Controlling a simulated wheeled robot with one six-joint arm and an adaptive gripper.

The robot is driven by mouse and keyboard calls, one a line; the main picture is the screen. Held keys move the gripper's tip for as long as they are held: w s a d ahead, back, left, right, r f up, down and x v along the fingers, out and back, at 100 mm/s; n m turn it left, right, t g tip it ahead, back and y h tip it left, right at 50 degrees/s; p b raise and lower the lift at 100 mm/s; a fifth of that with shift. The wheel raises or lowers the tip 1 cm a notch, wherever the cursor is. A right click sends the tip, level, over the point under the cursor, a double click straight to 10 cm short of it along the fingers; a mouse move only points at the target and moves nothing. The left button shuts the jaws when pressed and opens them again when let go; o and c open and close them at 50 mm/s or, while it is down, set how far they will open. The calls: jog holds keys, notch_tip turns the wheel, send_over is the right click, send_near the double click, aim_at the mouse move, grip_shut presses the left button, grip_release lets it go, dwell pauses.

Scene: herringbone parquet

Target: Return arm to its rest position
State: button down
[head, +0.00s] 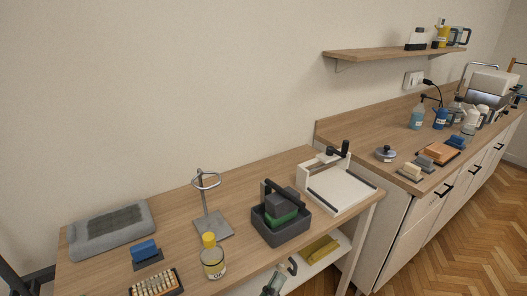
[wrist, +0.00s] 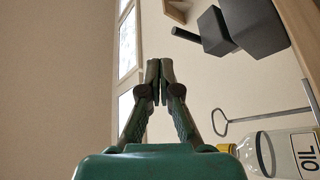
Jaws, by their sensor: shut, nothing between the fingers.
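My gripper (wrist: 160,68) shows in the wrist view with its green fingers together and nothing between them. It points past the table things toward a plain wall and bright window panes. A yellow-capped oil bottle (wrist: 285,153) lies sideways in that turned picture, to the right of my gripper and apart from it. In the head view the bottle (head: 213,264) stands upright on the wooden table (head: 180,218).
On the table are a grey cushion-like pad (head: 112,230), a blue block (head: 145,251), a metal ring stand (head: 207,205), a dark caddy (head: 281,224) and a white tray (head: 338,188). A counter (head: 368,133) with bottles stands at right. Parquet floor (head: 470,245) is clear at lower right.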

jog(key=s+d+f+n+g+y, duration=0.1)
jog(key=s+d+f+n+y, duration=0.3)
jog(key=d+f+y, duration=0.55)
jog(key=s+d+f+n+g, duration=0.1)
jog(key=s+d+f+g, duration=0.25)
jog(key=s+f, duration=0.75)
jog(key=s+d+r+m+y, duration=0.1)
jog(key=s+r+m+y, duration=0.15)
jog(key=s, duration=0.65)
jog(key=s+r+m+y, duration=0.15)
jog(key=s+r, duration=0.25)
jog(key=s, duration=0.5)
jog(key=s+d+r+m+t, duration=0.1)
jog(key=s+r, duration=0.3)
jog(key=r, duration=0.4)
jog(key=shift+s+d+m+h, duration=0.25)
jog(key=shift+m+h, duration=0.2)
jog(key=shift+m, duration=0.35)
